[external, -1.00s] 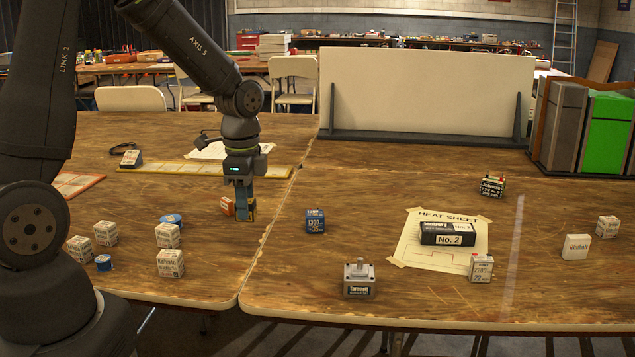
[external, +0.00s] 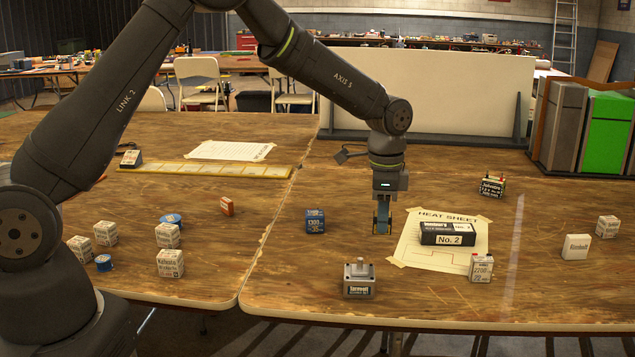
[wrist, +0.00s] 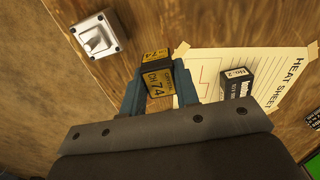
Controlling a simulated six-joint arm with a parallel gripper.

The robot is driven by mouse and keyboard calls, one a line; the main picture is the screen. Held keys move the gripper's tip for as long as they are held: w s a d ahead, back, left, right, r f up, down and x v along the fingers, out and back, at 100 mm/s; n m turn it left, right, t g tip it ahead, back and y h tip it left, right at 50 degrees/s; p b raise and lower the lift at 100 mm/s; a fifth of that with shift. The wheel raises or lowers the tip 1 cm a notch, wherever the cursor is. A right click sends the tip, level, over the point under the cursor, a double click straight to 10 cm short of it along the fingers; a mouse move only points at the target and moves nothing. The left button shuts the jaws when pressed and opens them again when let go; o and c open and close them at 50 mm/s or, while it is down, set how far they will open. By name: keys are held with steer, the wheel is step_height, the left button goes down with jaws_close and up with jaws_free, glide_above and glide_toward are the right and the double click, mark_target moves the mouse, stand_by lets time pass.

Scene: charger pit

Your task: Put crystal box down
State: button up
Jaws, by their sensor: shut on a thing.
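The crystal box (wrist: 158,82) is small, black and yellow, and reads "CRYSTAL CH 74" in the wrist view. My gripper (external: 382,226) is shut on it, with one blue finger on each side. The wrist view shows the sheet (wrist: 205,62) to the right of the box. I cannot tell how far the box is above the wooden table.
A black "No. 2" box (external: 448,240) lies on the sheet. A switch box (external: 359,280) stands nearer the front, a blue box (external: 315,221) to the left, and a white-grey box (external: 481,268) to the right. Bare wood lies between the blue box and the sheet.

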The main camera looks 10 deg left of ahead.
glide_above(370, 250)
step_height(370, 250, down, 5)
steer(key=shift+r, duration=0.1)
steer(key=shift+f, duration=1.9)
steer(key=shift+f, duration=0.2)
steer(key=o, duration=0.9)
steer(key=shift+o, duration=0.2)
step_height(370, 250, up, 12)
steer(key=shift+r, duration=0.2)
